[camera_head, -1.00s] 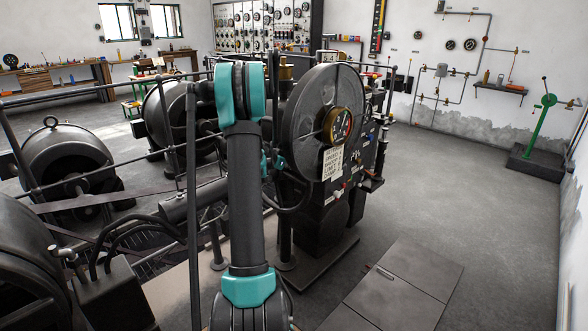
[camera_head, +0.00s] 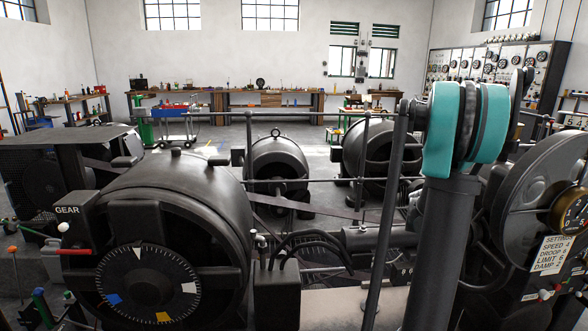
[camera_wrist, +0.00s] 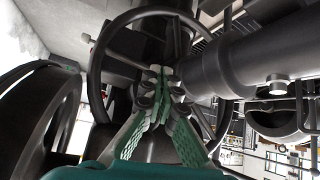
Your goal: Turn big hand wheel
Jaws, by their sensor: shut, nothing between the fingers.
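A large dark hand wheel with a thin round rim (camera_wrist: 96,85) fills the middle of the wrist view, with spokes running in towards its hub. My gripper (camera_wrist: 160,80) is in front of it, with the green fingers together and nothing between them. The fingertips are over the inside of the ring, near the hub. I cannot tell whether they touch the wheel. In the head view my gripper is hidden behind my arm, and I cannot make out the hand wheel clearly there.
A machine with a round dial marked GEAR (camera_head: 148,285) stands at the front left. A round dark housing with a brass gauge (camera_head: 570,210) is at the right. Railings (camera_head: 300,184) cross the middle. A thick dark cylinder (camera_wrist: 265,62) runs close right of the fingers.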

